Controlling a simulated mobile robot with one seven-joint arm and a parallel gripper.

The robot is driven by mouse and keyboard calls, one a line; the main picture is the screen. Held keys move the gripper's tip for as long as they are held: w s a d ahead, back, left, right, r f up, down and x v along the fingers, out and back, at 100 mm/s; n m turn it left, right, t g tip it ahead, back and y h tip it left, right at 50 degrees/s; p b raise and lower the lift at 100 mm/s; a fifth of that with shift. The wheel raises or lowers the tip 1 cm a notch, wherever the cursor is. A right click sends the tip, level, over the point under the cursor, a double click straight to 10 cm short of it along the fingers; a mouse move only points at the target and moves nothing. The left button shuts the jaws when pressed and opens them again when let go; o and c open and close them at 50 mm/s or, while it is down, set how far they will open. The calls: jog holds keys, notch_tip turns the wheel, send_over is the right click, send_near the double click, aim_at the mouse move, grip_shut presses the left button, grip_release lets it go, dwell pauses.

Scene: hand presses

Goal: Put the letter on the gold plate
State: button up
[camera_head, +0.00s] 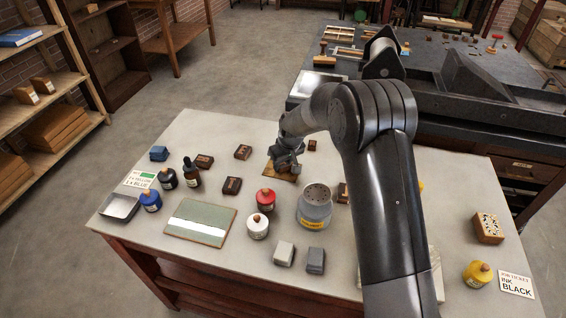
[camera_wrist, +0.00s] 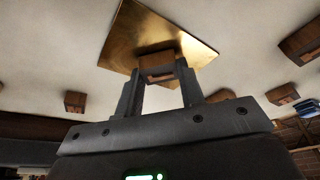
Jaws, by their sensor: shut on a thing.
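My gripper (camera_wrist: 160,92) is shut on the letter (camera_wrist: 158,68), a small brown wooden block with a pinkish-brown marked face, held between the two fingertips in the wrist view. The gold plate (camera_wrist: 128,35) is a flat shiny square directly beyond the block. The letter overlaps the plate in this view; I cannot tell whether it touches it. In the head view my gripper (camera_head: 286,168) is low over the gold plate (camera_head: 275,175), hiding most of it and the letter.
Wooden blocks (camera_head: 232,186) lie around the plate. A green-grey board (camera_head: 190,212) lies at left. A press table (camera_head: 470,60) stands at the back right.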

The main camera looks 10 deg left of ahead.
jog(key=o, duration=1)
jog(key=shift+f, duration=0.1)
jog(key=shift+c, duration=0.2)
